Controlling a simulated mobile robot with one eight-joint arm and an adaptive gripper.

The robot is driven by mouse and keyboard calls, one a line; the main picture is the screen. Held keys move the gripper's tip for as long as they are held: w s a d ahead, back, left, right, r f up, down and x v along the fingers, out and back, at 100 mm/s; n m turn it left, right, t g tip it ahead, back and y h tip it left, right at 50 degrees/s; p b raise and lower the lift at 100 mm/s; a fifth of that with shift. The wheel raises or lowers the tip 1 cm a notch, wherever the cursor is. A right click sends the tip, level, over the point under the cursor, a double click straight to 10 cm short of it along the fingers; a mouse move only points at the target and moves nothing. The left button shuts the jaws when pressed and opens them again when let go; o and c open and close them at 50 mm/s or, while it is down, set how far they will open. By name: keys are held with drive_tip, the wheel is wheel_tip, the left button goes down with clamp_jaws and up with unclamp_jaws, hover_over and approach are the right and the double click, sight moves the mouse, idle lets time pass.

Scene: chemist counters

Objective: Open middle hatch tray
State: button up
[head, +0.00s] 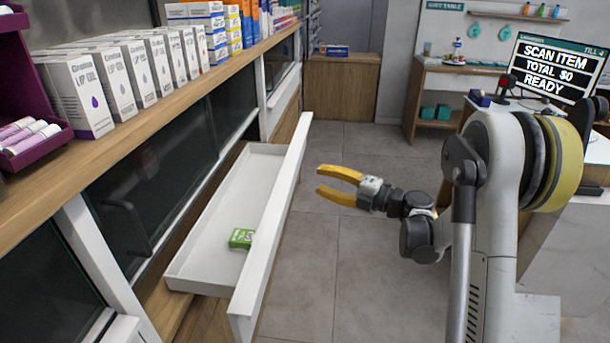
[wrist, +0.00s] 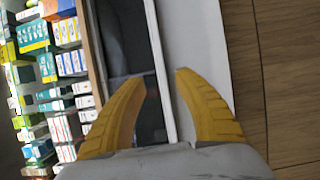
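A white hatch tray (head: 208,232) is pulled out below the left counter, with its tall front panel (head: 275,225) facing the aisle. A small green box (head: 241,238) lies inside it near the front panel. My gripper (head: 318,179) has two yellow fingers and is open and empty, to the right of the tray and apart from it. In the wrist view the open fingers (wrist: 164,73) point toward a white panel edge and a dark glass hatch.
The left counter (head: 120,137) carries white lip gel boxes (head: 95,90) and a purple display rack (head: 25,90). Dark glass hatches (head: 140,175) line its front. The tiled floor (head: 345,150) in the aisle is clear. A till screen (head: 550,68) stands at the right.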

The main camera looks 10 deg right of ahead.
drive_tip(key=v, duration=0.3)
idle(0.4)
drive_tip(key=s+d+r+m+t+h, duration=0.1)
drive_tip(key=d+r+m+t+h, duration=0.25)
drive_tip(key=r+m+h, duration=0.5)
drive_tip(key=d+r+m+t+h, duration=0.2)
drive_tip(key=r+m+t+h, duration=0.3)
drive_tip(key=r+m, duration=0.6)
drive_tip(key=s+a+f+m+g, duration=0.2)
drive_tip(key=s+f, duration=0.4)
drive_tip(key=s, duration=0.4)
drive_tip(key=s+a+f+m+g, duration=0.3)
drive_tip(key=s+f+g, duration=0.4)
drive_tip(key=s, duration=0.3)
drive_tip(key=s+a+f+m+g, duration=0.3)
drive_tip(key=s+f, duration=0.3)
drive_tip(key=s, duration=0.4)
drive_tip(key=shift+a+f+g, duration=0.15)
drive_tip(key=shift+a+g, duration=0.55)
drive_tip(key=shift+g, duration=0.15)
